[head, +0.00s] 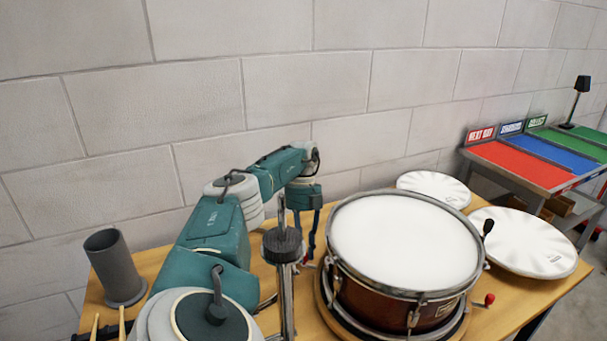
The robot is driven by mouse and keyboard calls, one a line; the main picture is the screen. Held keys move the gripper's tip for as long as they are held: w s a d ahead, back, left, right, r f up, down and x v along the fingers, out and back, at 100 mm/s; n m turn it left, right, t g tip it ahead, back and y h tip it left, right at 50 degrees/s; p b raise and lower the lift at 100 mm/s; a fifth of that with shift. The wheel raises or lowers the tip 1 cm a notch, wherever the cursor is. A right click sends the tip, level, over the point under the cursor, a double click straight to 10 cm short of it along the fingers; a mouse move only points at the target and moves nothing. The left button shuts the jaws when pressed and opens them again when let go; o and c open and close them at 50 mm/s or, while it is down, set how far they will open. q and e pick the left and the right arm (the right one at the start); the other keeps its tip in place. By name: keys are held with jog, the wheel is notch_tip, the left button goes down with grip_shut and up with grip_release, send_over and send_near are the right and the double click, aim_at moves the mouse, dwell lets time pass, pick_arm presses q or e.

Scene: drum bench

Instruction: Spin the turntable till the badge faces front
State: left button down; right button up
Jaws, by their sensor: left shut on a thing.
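A drum (406,248) with a white head, chrome rim and red-brown shell sits on the round wooden turntable (345,323). A small pale badge (447,307) shows on its shell, at the front, right of the middle as I see it. A red knob (489,299) sticks out at the turntable's right. My left gripper (309,256) reaches down at the drum's left side, shut on another red knob that shows only partly by its fingers. The turntable's far side is hidden by the drum. My right gripper is not in view.
An upright post with a dark round top (283,245) stands left of the drum, close to my left arm. A grey cup (115,268) and wooden sticks are at the left. White discs (523,241) lie at the right. A table with coloured panels (520,165) stands behind.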

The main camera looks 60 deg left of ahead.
pick_arm(q)
jog(key=shift+w, duration=0.5)
jog(key=c, duration=1.8)
grip_release()
jog(key=shift+c, duration=0.2)
jog(key=shift+o, duration=1)
jog(key=shift+w+d+r, duration=0.1)
jog(key=shift+w+d, duration=0.05)
jog(key=shift+d, duration=0.05)
jog(key=shift+a, duration=0.1)
jog(key=shift+s+r, duration=0.2)
notch_tip(320, 180, up, 10)
jog(key=shift+w+f, duration=0.2)
